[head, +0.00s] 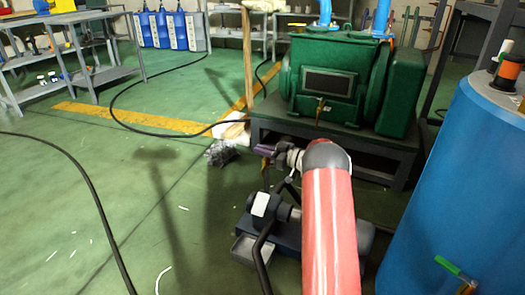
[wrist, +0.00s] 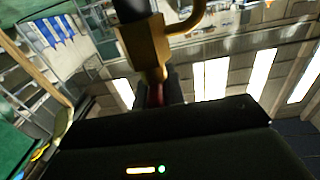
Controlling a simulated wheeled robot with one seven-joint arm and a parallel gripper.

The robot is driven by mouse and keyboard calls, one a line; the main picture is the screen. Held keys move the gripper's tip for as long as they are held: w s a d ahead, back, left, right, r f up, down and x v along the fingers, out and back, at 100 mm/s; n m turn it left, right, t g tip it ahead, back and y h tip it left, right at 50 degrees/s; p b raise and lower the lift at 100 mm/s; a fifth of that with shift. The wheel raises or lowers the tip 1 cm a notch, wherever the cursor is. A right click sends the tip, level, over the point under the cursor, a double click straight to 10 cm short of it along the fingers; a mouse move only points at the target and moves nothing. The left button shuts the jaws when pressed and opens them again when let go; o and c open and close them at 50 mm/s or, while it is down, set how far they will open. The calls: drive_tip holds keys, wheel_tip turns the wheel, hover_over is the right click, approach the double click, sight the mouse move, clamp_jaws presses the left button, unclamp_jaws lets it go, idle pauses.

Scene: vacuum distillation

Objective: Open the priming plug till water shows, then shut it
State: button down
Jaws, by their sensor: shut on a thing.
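In the wrist view a brass fitting (wrist: 147,45) with a dark upper part and a curved brass arm stands just beyond my gripper (wrist: 154,90). My gripper's dark fingers are shut on a small red piece (wrist: 157,95) below the fitting, likely the priming plug's handle. The fingers hide most of it, so I cannot tell how far it is turned. No water shows.
A large green machine (head: 335,80) stands on a dark frame behind my arm. A blue tank (head: 455,180) is close on the right. Black hoses (head: 85,195) cross the floor. The green floor on the left is mostly clear, with shelves (head: 75,55) behind.

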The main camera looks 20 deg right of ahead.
drive_tip(key=c, duration=1.5)
unclamp_jaws()
drive_tip(key=v, duration=0.7)
drive_tip(key=shift+s+d+p, duration=0.25)
drive_tip(key=shift+d+p, duration=0.05)
